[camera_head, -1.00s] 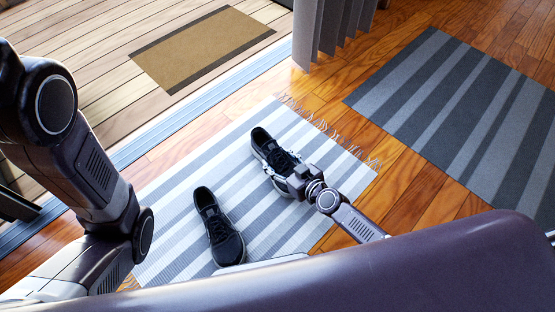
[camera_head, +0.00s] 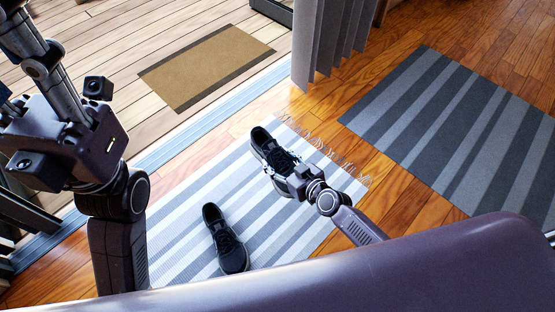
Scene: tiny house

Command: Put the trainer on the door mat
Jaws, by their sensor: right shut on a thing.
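A black trainer (camera_head: 264,142) with dark laces is on the white and grey striped rug. My right gripper (camera_head: 278,170) is shut on it, around its nearer part, and covers some of it. I cannot tell whether the trainer touches the rug. A second black trainer (camera_head: 225,240) lies on the rug to the left and nearer to me, apart from the gripper. The door mat (camera_head: 207,65), tan with dark end bands, lies on the wooden deck beyond the door track. My left arm shows at the left, but I cannot make out its gripper.
The striped rug (camera_head: 190,215) has a fringed end. The door track (camera_head: 210,125) runs between the wooden floor and the deck. Grey curtains (camera_head: 330,40) hang right of the opening. A dark grey striped rug (camera_head: 450,120) lies at the right.

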